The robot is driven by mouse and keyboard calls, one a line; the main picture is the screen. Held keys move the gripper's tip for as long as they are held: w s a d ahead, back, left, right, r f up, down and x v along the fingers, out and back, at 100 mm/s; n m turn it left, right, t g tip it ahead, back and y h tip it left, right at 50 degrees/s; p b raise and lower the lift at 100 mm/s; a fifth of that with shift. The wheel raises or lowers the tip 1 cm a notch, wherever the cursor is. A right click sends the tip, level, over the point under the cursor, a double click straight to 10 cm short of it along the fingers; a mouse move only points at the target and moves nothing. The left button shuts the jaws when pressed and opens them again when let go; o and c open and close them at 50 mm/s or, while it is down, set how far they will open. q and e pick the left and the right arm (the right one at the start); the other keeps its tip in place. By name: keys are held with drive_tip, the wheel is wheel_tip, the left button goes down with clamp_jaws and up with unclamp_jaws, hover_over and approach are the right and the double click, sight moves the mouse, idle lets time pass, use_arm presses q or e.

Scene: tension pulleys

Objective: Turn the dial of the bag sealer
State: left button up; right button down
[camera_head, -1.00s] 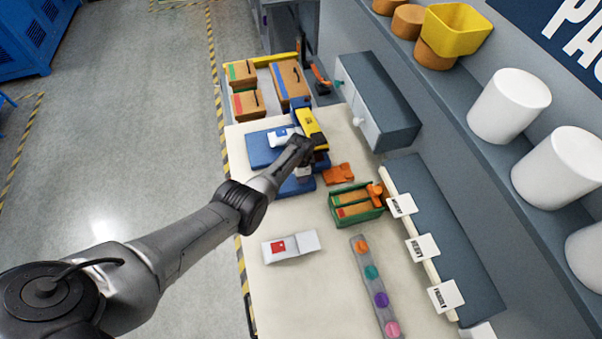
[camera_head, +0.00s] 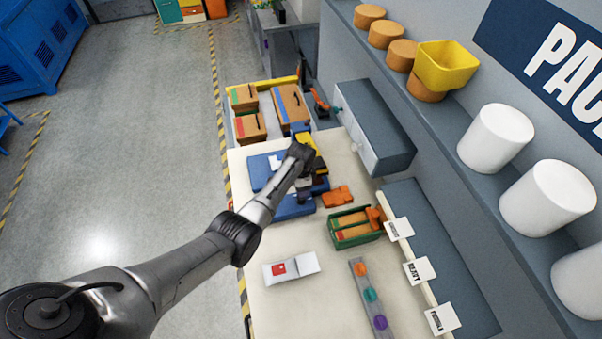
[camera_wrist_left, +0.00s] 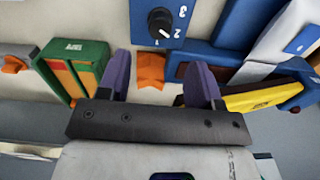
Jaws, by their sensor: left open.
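The bag sealer is blue with a yellow arm (camera_head: 317,164); my left wrist partly covers it in the head view. In the left wrist view its blue panel carries a round black dial (camera_wrist_left: 160,22) with a white pointer mark and numbers beside it. The yellow arm (camera_wrist_left: 262,98) shows at the right there. My left gripper (camera_wrist_left: 160,80) is open, its two purple fingers apart with nothing held between them. The dial lies beyond the fingertips, apart from them. In the head view the left gripper (camera_head: 305,192) is over the sealer, and the dial cannot be made out.
An orange piece (camera_head: 337,197) lies beside the sealer. A green crate (camera_head: 356,241) stands nearer, with a white bag (camera_head: 290,268) and a strip of coloured buttons (camera_head: 370,296) on the table. A grey cabinet (camera_head: 372,125) stands behind.

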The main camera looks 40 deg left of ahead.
use_arm(q)
drive_tip(key=shift+r, duration=2.75)
use_arm(e)
drive_tip(key=shift+a+r, duration=0.15)
drive_tip(key=shift+r, duration=0.15)
